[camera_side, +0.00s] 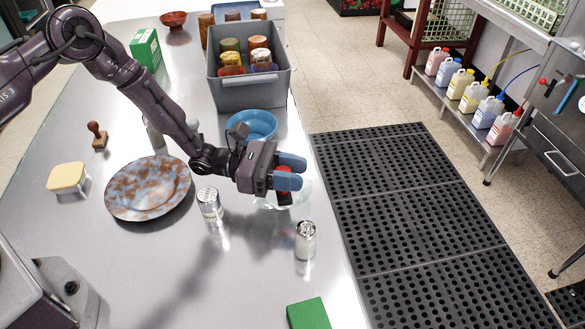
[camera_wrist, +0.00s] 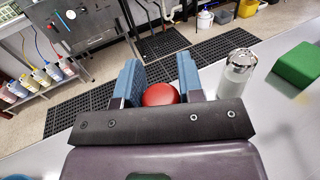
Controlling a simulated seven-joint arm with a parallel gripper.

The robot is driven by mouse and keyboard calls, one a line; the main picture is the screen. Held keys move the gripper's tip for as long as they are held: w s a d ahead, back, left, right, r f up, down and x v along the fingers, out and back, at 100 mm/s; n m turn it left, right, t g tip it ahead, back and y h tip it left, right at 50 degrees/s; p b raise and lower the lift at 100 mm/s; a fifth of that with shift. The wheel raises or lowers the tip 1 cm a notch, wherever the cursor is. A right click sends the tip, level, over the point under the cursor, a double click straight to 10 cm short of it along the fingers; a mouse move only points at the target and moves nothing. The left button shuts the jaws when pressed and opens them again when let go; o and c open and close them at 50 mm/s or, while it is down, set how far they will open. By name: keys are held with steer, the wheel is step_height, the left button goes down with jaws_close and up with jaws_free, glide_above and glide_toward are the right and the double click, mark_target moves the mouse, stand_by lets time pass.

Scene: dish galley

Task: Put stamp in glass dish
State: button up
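The clear glass dish (camera_side: 300,193) is near the counter's right edge, partly hidden below my gripper. My gripper (camera_side: 288,171) is at the dish, with its blue fingers on either side of a red round object (camera_side: 284,198). In the wrist view, the red object (camera_wrist: 160,94) fills the gap between the fingers (camera_wrist: 160,85), which appear closed on it. Whether it touches the dish is unclear.
A glass shaker (camera_side: 305,241) and another shaker (camera_side: 209,205) stand close to my gripper. A mottled plate (camera_side: 148,188), a yellow-topped block (camera_side: 66,177), a blue bowl (camera_side: 254,124), a grey bin (camera_side: 250,92) and green boxes (camera_side: 308,314) stand around.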

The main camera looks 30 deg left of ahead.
steer(key=o, duration=0.4)
steer(key=shift+r, duration=0.15)
